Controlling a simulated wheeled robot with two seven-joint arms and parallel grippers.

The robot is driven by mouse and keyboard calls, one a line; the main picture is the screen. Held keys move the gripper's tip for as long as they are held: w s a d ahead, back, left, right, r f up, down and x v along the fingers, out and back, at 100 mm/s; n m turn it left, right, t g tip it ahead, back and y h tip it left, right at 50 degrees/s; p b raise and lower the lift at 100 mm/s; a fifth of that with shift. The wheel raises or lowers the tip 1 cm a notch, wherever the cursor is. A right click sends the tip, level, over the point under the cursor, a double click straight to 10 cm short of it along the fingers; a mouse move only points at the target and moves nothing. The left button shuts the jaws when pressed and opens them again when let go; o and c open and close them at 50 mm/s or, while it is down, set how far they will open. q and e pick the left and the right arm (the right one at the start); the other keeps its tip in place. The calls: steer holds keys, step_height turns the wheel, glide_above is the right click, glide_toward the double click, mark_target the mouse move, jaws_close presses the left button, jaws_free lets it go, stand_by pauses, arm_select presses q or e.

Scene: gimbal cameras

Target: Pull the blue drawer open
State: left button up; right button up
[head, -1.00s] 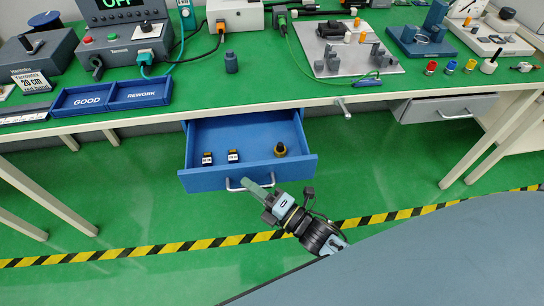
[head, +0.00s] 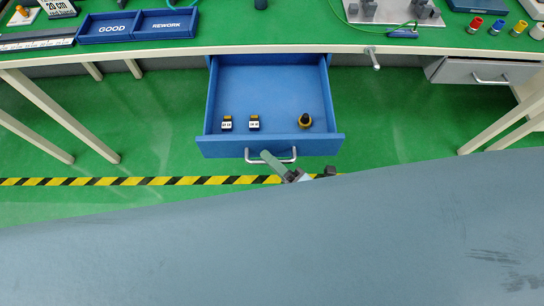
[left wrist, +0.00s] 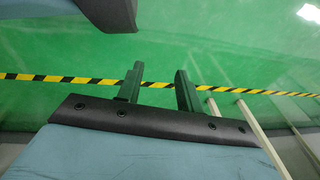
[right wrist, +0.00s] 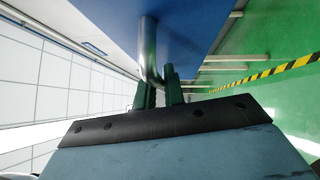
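The blue drawer (head: 275,95) stands well out from under the green-topped bench in the head view, with its inside showing. Its front panel (head: 215,147) carries a metal bar handle (head: 285,160). My right gripper (head: 272,162) is at the handle. In the right wrist view the handle (right wrist: 148,50) runs down between the fingers of the right gripper (right wrist: 158,92), which are close together around it. My left gripper (left wrist: 158,85) is open and empty above the green floor in the left wrist view. It does not show in the head view.
Two small black-and-yellow parts (head: 240,123) and a round black-and-yellow part (head: 305,121) lie in the drawer. A grey drawer (head: 485,72) is at the right under the bench. Bench legs (head: 60,115) stand at both sides. Blue trays (head: 137,25) sit on top.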

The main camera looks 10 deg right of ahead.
steer(key=o, duration=0.5)
steer(key=shift+c, duration=0.2)
